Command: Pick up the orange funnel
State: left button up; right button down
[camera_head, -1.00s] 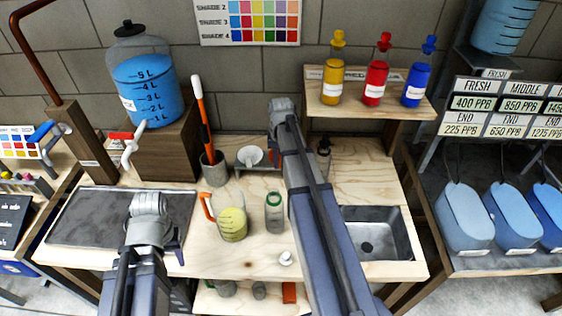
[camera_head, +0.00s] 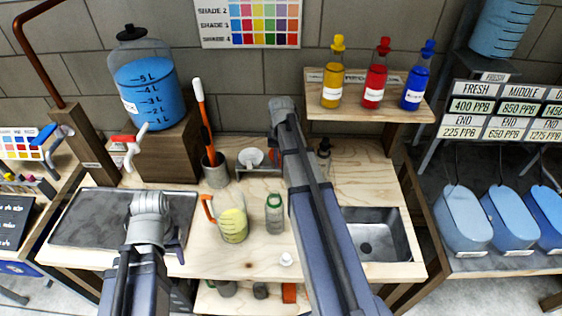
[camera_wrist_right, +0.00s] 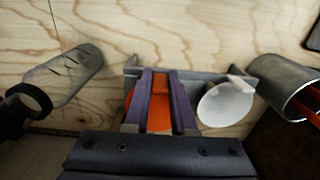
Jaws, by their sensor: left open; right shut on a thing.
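The orange funnel (camera_wrist_right: 158,112) shows in the right wrist view between the two purple fingers of my right gripper (camera_wrist_right: 162,95). The fingers are shut on it. The funnel is at the grey rack (camera_wrist_right: 216,78); I cannot tell whether it still rests there. My left gripper (camera_head: 172,246) is open over the left front of the bench.
A grey pot (camera_head: 216,174) with an orange-handled tool stands left of the rack. An orange-handled jug (camera_head: 233,226) and a green-topped jar (camera_head: 274,216) stand in front. A sink (camera_head: 377,236) is right.

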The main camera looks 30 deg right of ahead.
notch_tip(320, 180, up, 9)
jog(key=p, duration=0.8)
jog(key=shift+f, duration=0.15)
pick_arm(q)
notch_tip(320, 180, up, 9)
jog(key=shift+f, duration=0.15)
pick_arm(e)
jog(key=shift+a, duration=0.1)
